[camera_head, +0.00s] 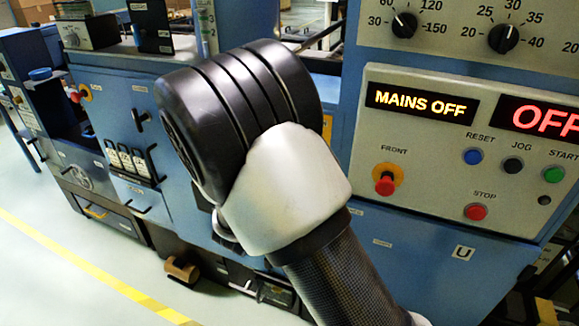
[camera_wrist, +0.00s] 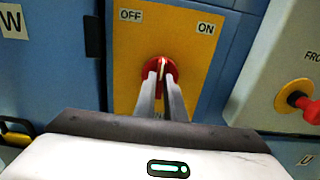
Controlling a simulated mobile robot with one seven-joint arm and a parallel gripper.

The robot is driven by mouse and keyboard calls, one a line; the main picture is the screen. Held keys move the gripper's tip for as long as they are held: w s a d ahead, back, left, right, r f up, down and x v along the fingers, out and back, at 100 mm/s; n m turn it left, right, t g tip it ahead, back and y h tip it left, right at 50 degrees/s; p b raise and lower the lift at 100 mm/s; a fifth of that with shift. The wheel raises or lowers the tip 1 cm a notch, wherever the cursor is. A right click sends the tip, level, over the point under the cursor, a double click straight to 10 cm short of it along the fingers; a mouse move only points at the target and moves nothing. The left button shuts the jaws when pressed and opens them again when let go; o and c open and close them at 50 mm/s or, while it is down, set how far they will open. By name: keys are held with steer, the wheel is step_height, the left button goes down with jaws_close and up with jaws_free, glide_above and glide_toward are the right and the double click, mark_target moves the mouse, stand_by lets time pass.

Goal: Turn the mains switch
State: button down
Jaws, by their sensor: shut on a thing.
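The mains switch (camera_wrist: 172,66) is a red rotary knob on a yellow plate (camera_wrist: 130,60), with an OFF label at upper left and an ON label at upper right. In the wrist view my gripper (camera_wrist: 161,76) is shut on the switch, one finger on each side of its grip. The fingers hide part of the knob, so its exact angle is hard to tell. In the head view my arm hides the gripper and the switch. A lit display (camera_head: 421,103) there reads MAINS OFF.
The control panel (camera_head: 420,205) right of my arm has several buttons, including a red emergency knob (camera_head: 385,183) labelled FRONT. It also shows close to my gripper's right in the wrist view (camera_wrist: 302,101). Dials sit above. Blue machine fronts with handles stand at left, beside open floor.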

steer(key=m+b, duration=0.8)
steer(key=b, duration=0.2)
steer(key=shift+f+m+b, duration=0.15)
steer(key=shift+m+b, duration=0.2)
steer(key=shift+m, duration=0.05)
steer(key=c, duration=1.8)
jaws_free()
steer(key=shift+s, duration=0.1)
steer(key=p+v, duration=0.1)
steer(key=v, duration=1.6)
steer(key=shift+s+r+p, duration=0.15)
steer(key=shift+r+p, duration=0.05)
steer(key=shift+p, duration=0.15)
